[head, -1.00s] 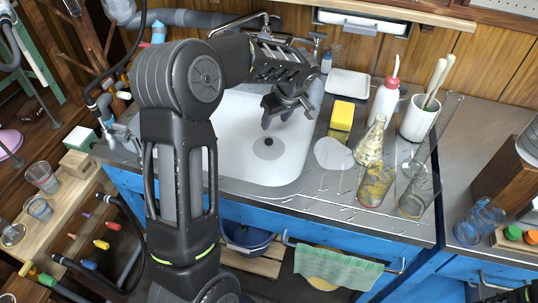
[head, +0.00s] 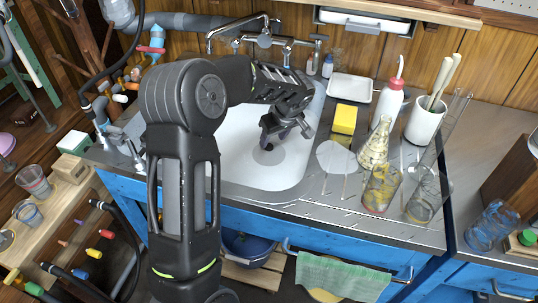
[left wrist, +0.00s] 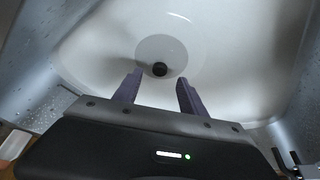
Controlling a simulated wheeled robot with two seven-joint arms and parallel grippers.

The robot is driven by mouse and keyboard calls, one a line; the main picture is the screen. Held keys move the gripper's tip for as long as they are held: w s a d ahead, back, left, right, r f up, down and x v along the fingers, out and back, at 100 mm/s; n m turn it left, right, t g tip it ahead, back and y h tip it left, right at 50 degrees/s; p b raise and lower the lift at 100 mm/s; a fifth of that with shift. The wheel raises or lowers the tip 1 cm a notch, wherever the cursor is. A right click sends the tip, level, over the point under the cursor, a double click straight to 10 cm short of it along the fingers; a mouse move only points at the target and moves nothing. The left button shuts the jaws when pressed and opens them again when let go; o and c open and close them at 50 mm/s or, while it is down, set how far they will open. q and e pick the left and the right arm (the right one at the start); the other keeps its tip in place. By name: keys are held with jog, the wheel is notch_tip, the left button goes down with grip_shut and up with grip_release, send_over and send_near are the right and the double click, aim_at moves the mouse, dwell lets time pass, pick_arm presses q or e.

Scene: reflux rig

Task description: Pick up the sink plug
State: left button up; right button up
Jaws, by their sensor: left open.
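The sink plug (left wrist: 159,69) is a small dark round piece in the pale drain ring at the bottom of the white sink (head: 235,165). In the left wrist view it lies just beyond and between my fingertips, apart from them. In the head view the plug (head: 268,147) is partly hidden by my gripper. My left gripper (head: 276,140) is open and empty, pointing down into the sink over the drain; its two purple-grey fingers also show in the left wrist view (left wrist: 158,85). My right gripper is not in view.
A faucet (head: 262,40) stands behind the sink. To its right on the counter are a yellow sponge (head: 344,119), a white bottle (head: 388,105), a flask (head: 375,145) and several glass vessels. The sink walls surround my gripper.

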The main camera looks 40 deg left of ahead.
aim_at(269, 146)
pick_arm(q)
jog(key=shift+x, duration=2.6)
jog(key=shift+a+r, duration=0.1)
jog(key=shift+c, duration=0.4)
grip_shut()
